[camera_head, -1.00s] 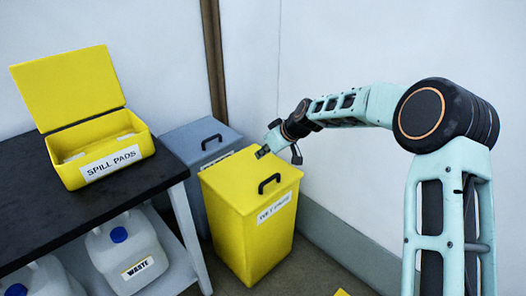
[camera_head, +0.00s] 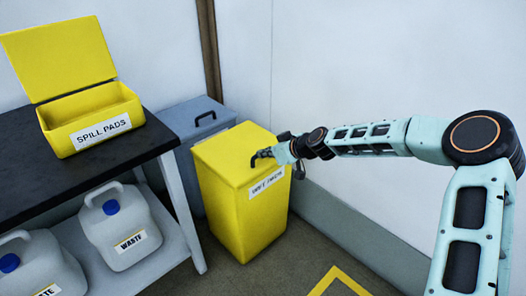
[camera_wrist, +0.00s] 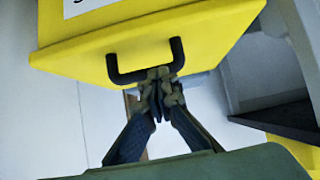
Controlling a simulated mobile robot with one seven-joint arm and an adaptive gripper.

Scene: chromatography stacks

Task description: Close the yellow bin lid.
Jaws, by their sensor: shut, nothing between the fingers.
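The yellow bin (camera_head: 240,215) stands on the floor. Its lid (camera_head: 225,155) lies down on the body, with no clear gap in the head view. A black loop handle (camera_head: 256,159) stands on the lid near the front label. The wrist view shows the yellow lid (camera_wrist: 80,55) and the black handle (camera_wrist: 112,70) close up. My gripper (camera_head: 275,155) is over the lid's right side, beside the handle. In the wrist view my gripper (camera_wrist: 160,85) is shut and empty, its fingertips overlapping the handle's end; whether they touch it, I cannot tell.
A grey lidded bin (camera_head: 196,121) stands behind. At left, a dark-topped bench (camera_head: 120,155) bears an open yellow SPILL PADS box (camera_head: 72,138). Waste jugs (camera_head: 125,230) sit on its lower shelf. A wall is on the right; floor with a yellow marking (camera_head: 335,280) is clear in front.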

